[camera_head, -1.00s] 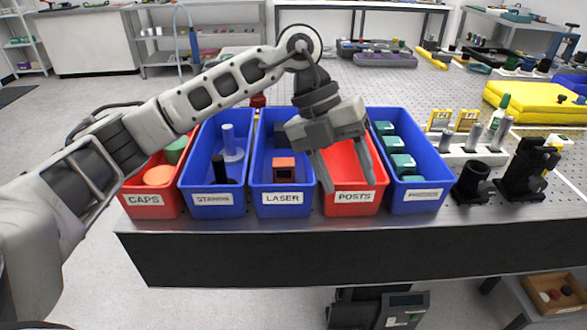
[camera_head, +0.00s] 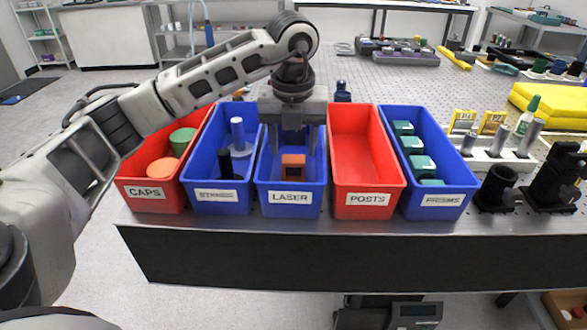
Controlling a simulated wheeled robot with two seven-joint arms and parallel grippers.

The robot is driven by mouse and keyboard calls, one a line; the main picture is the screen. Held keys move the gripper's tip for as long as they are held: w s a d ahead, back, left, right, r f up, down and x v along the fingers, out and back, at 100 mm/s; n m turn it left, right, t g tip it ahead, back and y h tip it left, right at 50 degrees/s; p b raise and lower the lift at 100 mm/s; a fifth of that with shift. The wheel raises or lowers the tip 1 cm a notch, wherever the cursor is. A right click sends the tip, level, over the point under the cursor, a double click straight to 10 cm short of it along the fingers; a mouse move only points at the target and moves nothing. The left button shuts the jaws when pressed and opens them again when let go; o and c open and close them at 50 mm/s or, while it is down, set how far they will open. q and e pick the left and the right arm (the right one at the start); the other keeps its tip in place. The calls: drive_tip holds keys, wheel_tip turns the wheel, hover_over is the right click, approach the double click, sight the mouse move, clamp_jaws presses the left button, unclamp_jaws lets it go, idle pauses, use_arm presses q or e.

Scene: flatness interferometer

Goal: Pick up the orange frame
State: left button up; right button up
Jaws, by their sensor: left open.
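The orange frame (camera_head: 293,160), a small block-like piece with a dark square opening, sits in the blue bin labelled LASER (camera_head: 290,198), near its front. My left gripper (camera_head: 293,150) comes down over this bin from above. Its two fingers point down, open, one on each side of the orange frame in the picture. I cannot tell how far above or behind the frame the fingertips are. A darker object (camera_head: 293,137) shows behind the frame, partly hidden by the gripper. My right gripper is not in view.
The red CAPS bin (camera_head: 146,193) and a blue bin (camera_head: 215,197) with posts stand to the left. The empty red POSTS bin (camera_head: 368,199) and the blue PRISMS bin (camera_head: 442,199) stand to the right. Black mounts (camera_head: 497,190) stand further right.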

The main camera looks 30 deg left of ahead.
sight(294, 159)
use_arm(q)
drive_tip(key=shift+w+a+f+p, duration=0.1)
drive_tip(key=shift+f+p, duration=0.15)
drive_tip(key=shift+f, duration=1.15)
drive_tip(key=shift+w+f+p, duration=0.1)
drive_tip(key=shift+f+p, duration=0.1)
drive_tip(key=shift+f, duration=1.15)
drive_tip(key=c, duration=0.8)
